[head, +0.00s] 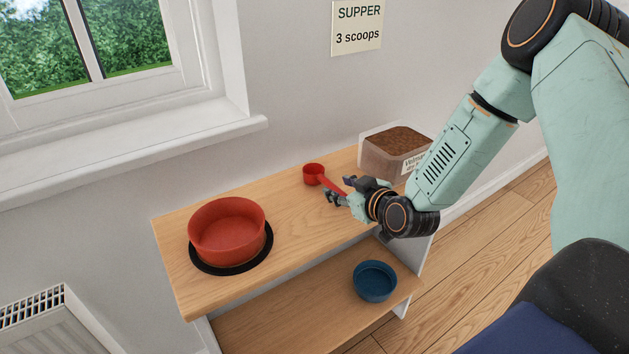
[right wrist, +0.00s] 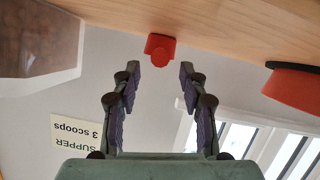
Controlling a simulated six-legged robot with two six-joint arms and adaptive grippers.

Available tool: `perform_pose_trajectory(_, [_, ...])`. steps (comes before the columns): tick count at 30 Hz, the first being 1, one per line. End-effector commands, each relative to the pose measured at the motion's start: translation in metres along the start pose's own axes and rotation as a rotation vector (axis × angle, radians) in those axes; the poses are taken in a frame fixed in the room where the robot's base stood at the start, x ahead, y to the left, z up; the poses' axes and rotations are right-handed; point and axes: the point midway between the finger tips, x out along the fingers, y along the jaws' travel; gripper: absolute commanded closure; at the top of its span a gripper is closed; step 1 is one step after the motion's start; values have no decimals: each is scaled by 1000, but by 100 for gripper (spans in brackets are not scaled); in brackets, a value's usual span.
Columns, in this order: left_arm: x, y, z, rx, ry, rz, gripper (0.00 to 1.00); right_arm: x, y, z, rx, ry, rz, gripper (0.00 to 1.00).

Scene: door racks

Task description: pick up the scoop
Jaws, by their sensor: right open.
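The red scoop (head: 313,172) lies on the wooden top shelf, its cup towards the wall and its handle pointing towards my right gripper (head: 340,189). That gripper is open and empty, its fingers on either side of the line of the handle. In the right wrist view, which is upside down, the scoop (right wrist: 160,46) shows just past and between the spread fingertips (right wrist: 160,70). I cannot tell whether the fingers touch the handle, and part of it is hidden by the gripper in the head view. My left gripper is not in view.
A clear bin of brown kibble (head: 392,160) stands at the back right, close to my right forearm. A red bowl (head: 227,232) sits on a black mat (head: 262,261) at the left. A blue bowl (head: 375,281) is on the lower shelf. The middle of the top is clear.

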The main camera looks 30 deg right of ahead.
Motion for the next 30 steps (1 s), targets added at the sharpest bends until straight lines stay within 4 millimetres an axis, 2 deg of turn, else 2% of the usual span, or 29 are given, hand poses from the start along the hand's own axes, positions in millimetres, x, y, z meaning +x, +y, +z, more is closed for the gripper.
perform_pose_trajectory(6, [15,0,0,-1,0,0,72,31,-1,11,-5,-1,-2,57])
perform_pose_trajectory(10, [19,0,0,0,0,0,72,47,-1,9,-2,0,-1,57])
perform_pose_trajectory(20, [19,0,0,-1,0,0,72,55,0,7,2,-1,-1,57])
perform_pose_trajectory(30, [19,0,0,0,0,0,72,55,0,7,1,-1,-1,86])
